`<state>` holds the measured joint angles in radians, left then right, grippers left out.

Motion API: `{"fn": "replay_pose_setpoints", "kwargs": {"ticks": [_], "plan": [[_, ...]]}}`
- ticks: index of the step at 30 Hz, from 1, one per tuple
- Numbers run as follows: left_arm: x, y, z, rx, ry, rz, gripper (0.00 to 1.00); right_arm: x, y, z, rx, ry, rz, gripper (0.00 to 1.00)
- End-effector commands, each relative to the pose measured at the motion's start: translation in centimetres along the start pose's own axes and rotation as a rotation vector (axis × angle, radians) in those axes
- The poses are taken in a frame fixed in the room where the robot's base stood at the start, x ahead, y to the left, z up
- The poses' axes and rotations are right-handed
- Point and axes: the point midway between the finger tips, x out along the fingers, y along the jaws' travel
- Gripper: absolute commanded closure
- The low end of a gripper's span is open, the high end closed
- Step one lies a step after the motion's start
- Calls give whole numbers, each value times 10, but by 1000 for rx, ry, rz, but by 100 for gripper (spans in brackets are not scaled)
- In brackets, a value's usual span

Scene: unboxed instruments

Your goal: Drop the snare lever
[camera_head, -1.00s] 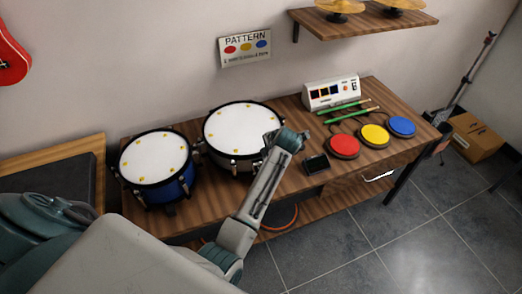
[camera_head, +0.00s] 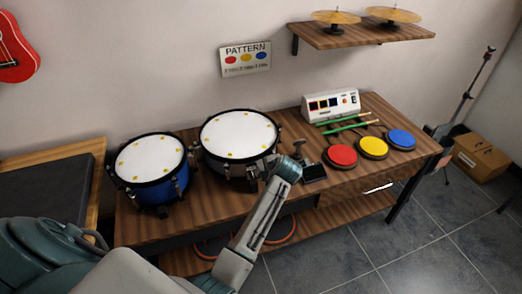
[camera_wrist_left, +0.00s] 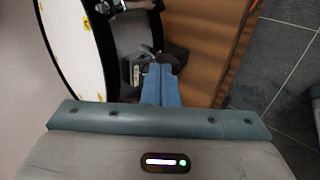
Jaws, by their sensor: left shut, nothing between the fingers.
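The snare drum (camera_head: 238,136), with a white head, black rim and grey shell, stands on the wooden bench. In the left wrist view its white head (camera_wrist_left: 75,40) and black rim fill the upper left. A dark lever-like part (camera_wrist_left: 174,54) and a pale metal fitting (camera_wrist_left: 136,73) show at the drum's side. My left gripper (camera_wrist_left: 160,68) is shut and empty, its fingertips at or very near the dark part; I cannot tell whether they touch. In the head view my left wrist hides the fingers and the lever. My right gripper is not in view.
A blue drum (camera_head: 150,160) stands left of the snare. A small dark upright object (camera_head: 299,150) and a black box (camera_head: 314,173) stand just right of my wrist. Red (camera_head: 341,156), yellow (camera_head: 373,147) and blue (camera_head: 402,139) pads, green sticks and a white device (camera_head: 331,105) lie further right.

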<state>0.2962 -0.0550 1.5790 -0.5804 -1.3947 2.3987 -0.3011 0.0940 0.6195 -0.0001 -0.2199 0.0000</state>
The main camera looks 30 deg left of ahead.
Motion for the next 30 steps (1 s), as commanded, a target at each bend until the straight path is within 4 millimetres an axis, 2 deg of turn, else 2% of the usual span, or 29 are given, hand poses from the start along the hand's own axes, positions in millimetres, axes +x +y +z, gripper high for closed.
{"fn": "replay_pose_setpoints", "kwargs": {"ticks": [12, 23, 26, 30], "plan": [[4, -5, -2, 0, 0, 0, 100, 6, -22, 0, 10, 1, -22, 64], [3, -4, -2, 0, 0, -1, 100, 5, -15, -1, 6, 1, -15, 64], [0, 0, -1, 1, -1, 0, 100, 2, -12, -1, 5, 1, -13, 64], [-11, 20, 3, 8, -6, 1, 100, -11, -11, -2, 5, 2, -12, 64]]}}
